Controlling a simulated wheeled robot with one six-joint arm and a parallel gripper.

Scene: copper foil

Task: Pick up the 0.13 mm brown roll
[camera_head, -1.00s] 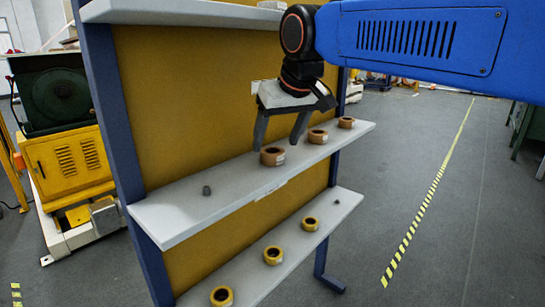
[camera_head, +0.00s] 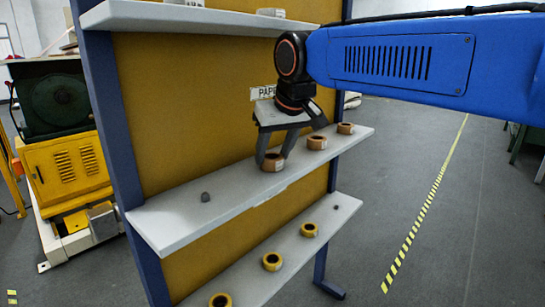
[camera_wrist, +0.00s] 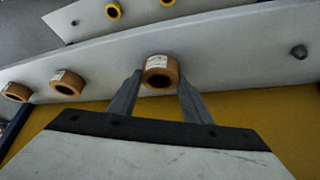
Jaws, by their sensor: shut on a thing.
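My gripper (camera_head: 273,160) is at the middle shelf (camera_head: 180,216), shut on a brown roll (camera_head: 272,166), the leftmost of the brown rolls there in the head view. In the wrist view the held brown roll (camera_wrist: 158,72), with a white label on its side, sits between my gripper's two grey fingers (camera_wrist: 158,84). It appears at shelf level; I cannot tell whether it touches the shelf. Two more brown rolls stand to the right in the head view, one nearer (camera_head: 316,142) and one farther (camera_head: 345,128). The label print is too small to read.
The lower shelf (camera_head: 290,262) holds several yellow rolls (camera_head: 271,261) and a small dark knob. A grey knob (camera_head: 205,197) stands on the middle shelf's left part. A yellow back panel (camera_head: 190,100) closes the rear.

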